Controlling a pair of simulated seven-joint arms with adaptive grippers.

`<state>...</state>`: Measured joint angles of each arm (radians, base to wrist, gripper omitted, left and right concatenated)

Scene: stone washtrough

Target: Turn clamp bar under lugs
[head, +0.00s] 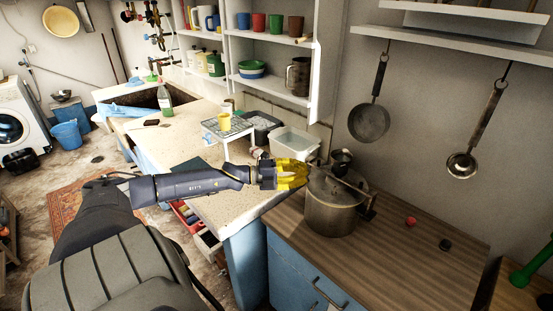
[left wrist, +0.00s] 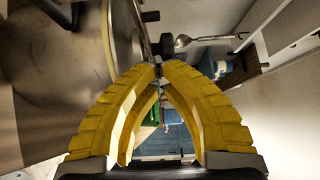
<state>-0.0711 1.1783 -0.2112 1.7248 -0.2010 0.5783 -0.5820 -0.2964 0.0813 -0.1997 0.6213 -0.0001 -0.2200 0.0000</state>
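A metal pot (head: 333,215) with a lid (head: 325,188) stands on the wooden counter in the head view. A bar (head: 350,186) runs across the lid toward a dark handle at the pot's right side. My left gripper (head: 305,173) is at the pot's upper left edge, with yellow fingers pointing at the lid. In the left wrist view its fingertips (left wrist: 160,70) come together beside the pot's rim (left wrist: 108,45). A small dark piece shows at the tips; I cannot tell whether it is pinched. The lugs cannot be made out. My right gripper is not in view.
A dark cup (head: 341,158) stands just behind the pot. A red knob (head: 410,221) and a black knob (head: 445,245) lie on the wooden counter (head: 400,265). A pan (head: 369,123) and a ladle (head: 462,165) hang on the wall. A clear bin (head: 293,143) stands behind the gripper.

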